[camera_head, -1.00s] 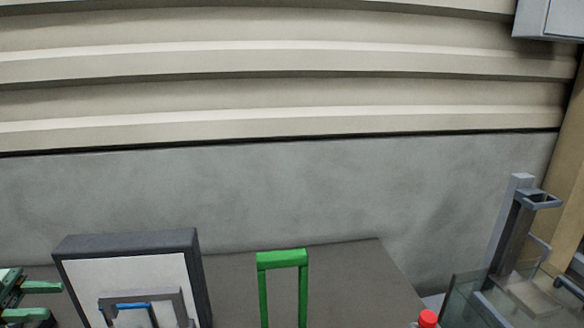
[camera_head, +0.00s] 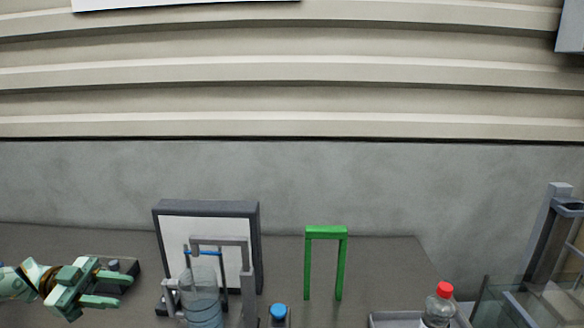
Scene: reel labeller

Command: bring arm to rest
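My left gripper (camera_head: 103,289) is at the lower left, reaching in from the left edge above the table (camera_head: 385,262). Its two green fingers are apart with nothing visible between them. It is left of the framed white panel and touches nothing that I can make out. My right arm and gripper are not in view.
A dark-framed white panel (camera_head: 173,228) stands behind a grey bracket (camera_head: 247,270) and a clear bottle (camera_head: 203,300). A blue knob (camera_head: 279,311), a green arch (camera_head: 326,233), a red-capped bottle (camera_head: 439,309) by a grey tray (camera_head: 393,319) and a glass-sided stand (camera_head: 556,235) lie further right.

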